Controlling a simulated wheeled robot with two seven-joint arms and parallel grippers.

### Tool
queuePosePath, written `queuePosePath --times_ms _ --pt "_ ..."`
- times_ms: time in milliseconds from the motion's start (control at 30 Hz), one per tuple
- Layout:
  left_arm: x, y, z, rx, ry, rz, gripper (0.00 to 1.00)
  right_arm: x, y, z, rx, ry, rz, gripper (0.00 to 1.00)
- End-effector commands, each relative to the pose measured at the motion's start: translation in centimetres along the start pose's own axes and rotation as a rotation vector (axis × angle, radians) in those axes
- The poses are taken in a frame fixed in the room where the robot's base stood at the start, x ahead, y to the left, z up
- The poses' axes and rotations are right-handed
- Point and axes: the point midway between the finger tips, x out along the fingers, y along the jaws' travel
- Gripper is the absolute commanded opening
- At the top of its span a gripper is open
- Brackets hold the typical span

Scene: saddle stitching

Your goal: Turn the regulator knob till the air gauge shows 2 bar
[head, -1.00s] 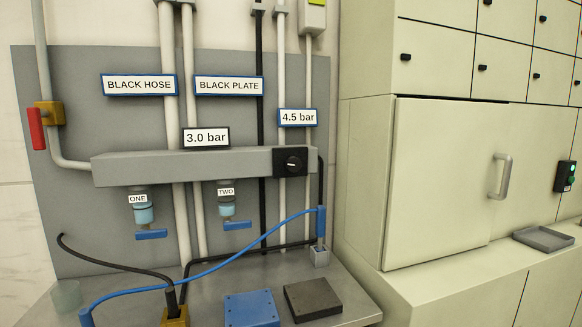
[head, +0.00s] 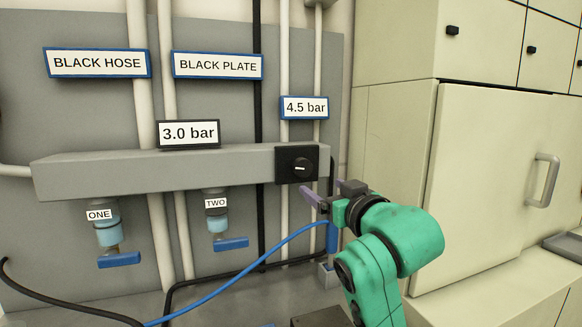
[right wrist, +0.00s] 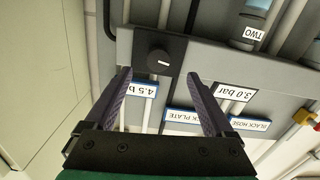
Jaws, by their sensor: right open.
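The regulator knob (head: 299,168) is a black round knob on a square black plate at the right end of the grey manifold bar. Its white mark lies about level. The air gauge sign (head: 188,133) above the bar reads 3.0 bar. My right gripper (head: 312,199) is open and empty, just below and right of the knob in the head view. In the right wrist view the knob (right wrist: 159,62) shows beyond and between the open fingertips (right wrist: 160,77), apart from them. My left gripper is out of view.
A blue-framed 4.5 bar sign (head: 304,107) hangs above the knob. Valves ONE (head: 119,259) and TWO (head: 231,244) hang under the bar. A blue hose (head: 247,255) rises close to my right gripper. A pale cabinet (head: 490,180) stands at the right.

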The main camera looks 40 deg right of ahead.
Motion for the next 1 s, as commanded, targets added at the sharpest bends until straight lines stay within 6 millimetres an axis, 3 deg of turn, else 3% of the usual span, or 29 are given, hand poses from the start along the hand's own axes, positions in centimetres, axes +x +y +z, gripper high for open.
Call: queuePosePath --times_ms 133,400,533,633,767,1000 --pt "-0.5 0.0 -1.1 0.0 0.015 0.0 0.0 1.0 0.2 -0.6 0.004 0.008 0.003 0.88" --pt "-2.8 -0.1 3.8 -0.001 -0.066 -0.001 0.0 7.8 0.2 -0.8 0.004 0.004 0.003 0.88" --pt "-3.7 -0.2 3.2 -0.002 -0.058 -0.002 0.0 11.1 0.2 -0.8 0.003 0.003 0.002 0.88" --pt "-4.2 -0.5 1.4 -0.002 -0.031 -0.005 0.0 13.0 0.2 -0.7 0.002 0.005 0.003 0.88" --pt "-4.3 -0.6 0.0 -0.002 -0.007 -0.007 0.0 14.3 0.1 -0.5 0.001 0.006 0.002 0.88" --pt "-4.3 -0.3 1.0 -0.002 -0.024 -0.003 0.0 14.4 0.1 -0.3 0.001 0.007 0.001 0.88"
